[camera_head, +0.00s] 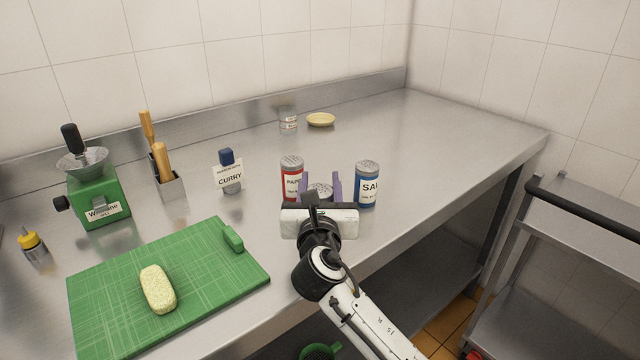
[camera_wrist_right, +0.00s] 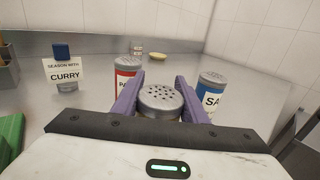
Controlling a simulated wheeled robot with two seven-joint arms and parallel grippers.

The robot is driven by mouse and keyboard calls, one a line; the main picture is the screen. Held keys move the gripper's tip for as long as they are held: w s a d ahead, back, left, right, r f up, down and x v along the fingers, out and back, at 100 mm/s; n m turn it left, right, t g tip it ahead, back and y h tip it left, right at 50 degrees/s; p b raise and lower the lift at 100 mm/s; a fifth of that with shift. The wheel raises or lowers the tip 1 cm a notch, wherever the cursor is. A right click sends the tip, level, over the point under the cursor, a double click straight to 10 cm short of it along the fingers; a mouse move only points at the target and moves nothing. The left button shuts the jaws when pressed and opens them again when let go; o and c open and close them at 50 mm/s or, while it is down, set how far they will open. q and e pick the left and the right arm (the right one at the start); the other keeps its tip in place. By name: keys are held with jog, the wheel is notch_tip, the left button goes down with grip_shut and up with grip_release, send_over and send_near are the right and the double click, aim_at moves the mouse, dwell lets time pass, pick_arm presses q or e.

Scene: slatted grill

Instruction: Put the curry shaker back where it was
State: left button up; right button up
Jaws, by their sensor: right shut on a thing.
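My right gripper (camera_head: 321,186) is shut on a shaker with a perforated grey lid, its purple fingers on either side; in the right wrist view the shaker's lid (camera_wrist_right: 161,99) shows close up. Its label is hidden, so I cannot read whether it is curry. It is upright between a red paprika shaker (camera_head: 292,180) on the left and a blue salt shaker (camera_head: 367,185) on the right. I cannot tell whether its base touches the counter. A card reading "SEASON WITH CURRY" (camera_head: 229,176) stands farther left at a blue-topped holder. My left gripper is not in view.
A green cutting board (camera_head: 205,275) with a pale oblong item (camera_head: 157,289) lies front left. A green grinder (camera_head: 98,195) and a utensil holder (camera_head: 168,187) stand left. A glass jar (camera_head: 288,121) and yellow dish (camera_head: 321,119) are at the back.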

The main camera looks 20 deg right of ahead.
jog(key=o, duration=1.1)
jog(key=shift+f, duration=0.1)
jog(key=v, duration=1.2)
